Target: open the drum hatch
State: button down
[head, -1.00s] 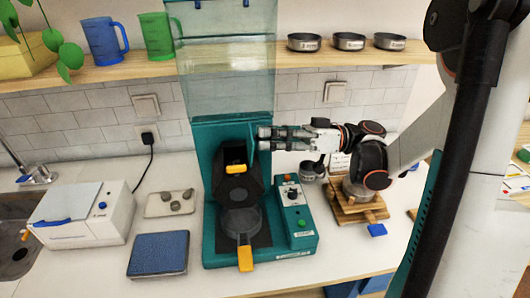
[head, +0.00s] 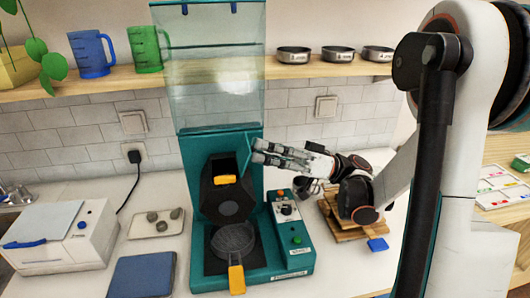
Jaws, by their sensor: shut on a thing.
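The teal machine (head: 240,281) stands on the white counter. Its dark drum (head: 226,203) shows in the front opening, with a yellow handle (head: 225,180) on it. A thin teal flap (head: 250,157), apparently the drum hatch, stands out edge-on at the right side of the opening, swung away from the drum. My gripper (head: 262,152) comes in from the right and is shut on this flap near its outer edge. The exact grip is hard to see. Below the drum is a round dark pan (head: 233,238) with a yellow handle (head: 236,279).
A clear hopper (head: 212,70) rises above the machine. A control box (head: 290,230) adjoins its right side. A wooden stand (head: 345,229) is under my arm. A blue mat (head: 142,276), a tray (head: 143,226) and a white box (head: 65,240) lie left. A shelf (head: 300,73) runs behind.

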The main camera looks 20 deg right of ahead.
jog(key=c, duration=1.6)
grip_release()
jog(key=shift+a, duration=0.1)
jog(key=shift+o, duration=0.2)
jog(key=v, duration=0.7)
jog(key=shift+d, duration=0.3)
jog(key=shift+a+f, duration=0.1)
jog(key=shift+f, duration=0.05)
